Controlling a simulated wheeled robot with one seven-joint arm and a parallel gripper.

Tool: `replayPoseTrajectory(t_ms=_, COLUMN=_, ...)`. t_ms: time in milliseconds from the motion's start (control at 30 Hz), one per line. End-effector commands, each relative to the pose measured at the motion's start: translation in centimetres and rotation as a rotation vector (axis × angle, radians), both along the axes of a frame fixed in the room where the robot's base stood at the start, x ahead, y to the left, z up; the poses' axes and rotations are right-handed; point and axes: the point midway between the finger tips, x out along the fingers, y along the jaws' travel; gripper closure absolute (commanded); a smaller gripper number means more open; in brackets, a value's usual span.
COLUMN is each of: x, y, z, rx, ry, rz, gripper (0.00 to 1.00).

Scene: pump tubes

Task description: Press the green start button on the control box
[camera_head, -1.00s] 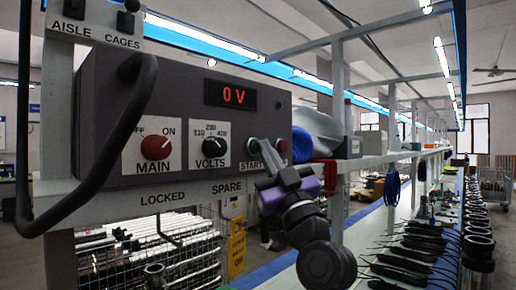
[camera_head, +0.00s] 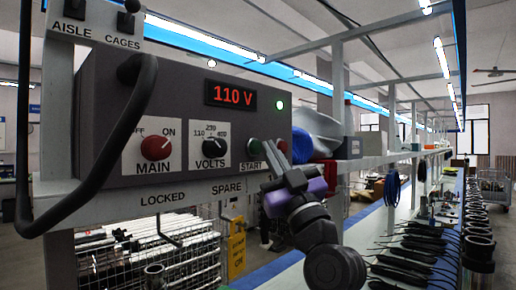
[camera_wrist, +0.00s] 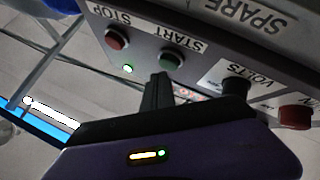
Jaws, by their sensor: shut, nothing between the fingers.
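The grey control box (camera_head: 185,120) stands at left in the head view, its display (camera_head: 231,94) reading 110 V. The green start button (camera_head: 254,146) is at the lower right of its face, above the START label. It also shows in the wrist view (camera_wrist: 171,60), uncovered, with the red stop button (camera_wrist: 116,40) to its left. A small green lamp (camera_head: 280,105) is lit; it also shows in the wrist view (camera_wrist: 128,69). My gripper (camera_head: 270,152) is shut and empty in front of the box. Its fingertips (camera_wrist: 161,76) appear close to the start button, apparently apart from it.
The red MAIN knob (camera_head: 156,148) and black VOLTS knob (camera_head: 211,146) are left of the start button. A black bar handle (camera_head: 140,120) juts out at far left. A workbench (camera_head: 400,215) with several dark parts runs away at right.

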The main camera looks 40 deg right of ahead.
Motion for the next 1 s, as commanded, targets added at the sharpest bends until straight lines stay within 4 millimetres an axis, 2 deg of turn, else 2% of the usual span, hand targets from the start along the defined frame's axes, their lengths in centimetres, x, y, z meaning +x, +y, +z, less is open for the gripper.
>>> replayPoseTrajectory(t_ms=467, x=-0.8, y=0.0, z=0.0, rx=0.000, ry=-0.001, rz=0.000, gripper=1.00)
replayPoseTrajectory(t_ms=1000, x=-5.2, y=-0.2, z=0.0, rx=-0.001, ry=-0.001, rz=-0.001, gripper=1.00)
